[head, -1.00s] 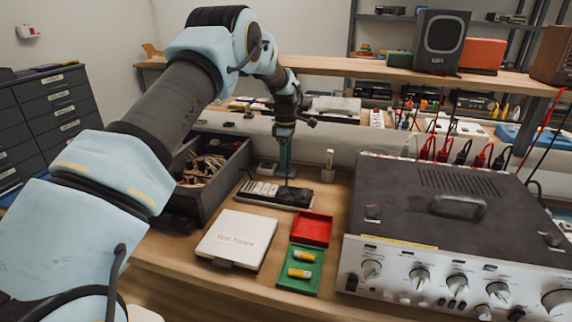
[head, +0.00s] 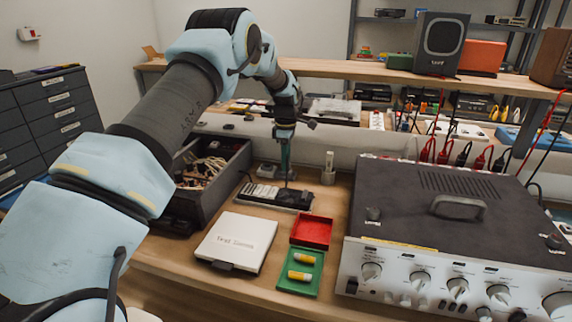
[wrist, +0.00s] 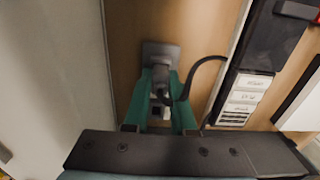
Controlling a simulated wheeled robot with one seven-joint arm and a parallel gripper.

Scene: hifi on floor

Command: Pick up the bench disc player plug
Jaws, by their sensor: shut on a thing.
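My gripper (wrist: 161,76) has two teal fingers, closed on a small dark plug (wrist: 161,92) with a black cord. In the wrist view the cord curves away to the right, toward a black power strip (wrist: 262,62) with white labelled blocks. A grey block (wrist: 160,52) lies just past the fingertips; I cannot tell whether the plug touches it. In the head view my gripper (head: 286,166) points down behind the power strip (head: 294,197), and the plug is too small and hidden to make out. No label on the plug can be read.
A dark bin of cables (head: 240,165) stands left of my gripper. A white box (head: 236,240), a red tray (head: 312,231) and a green tray with yellow parts (head: 301,287) lie in front. A large amplifier (head: 400,205) fills the right. A small upright holder (head: 328,170) stands close by.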

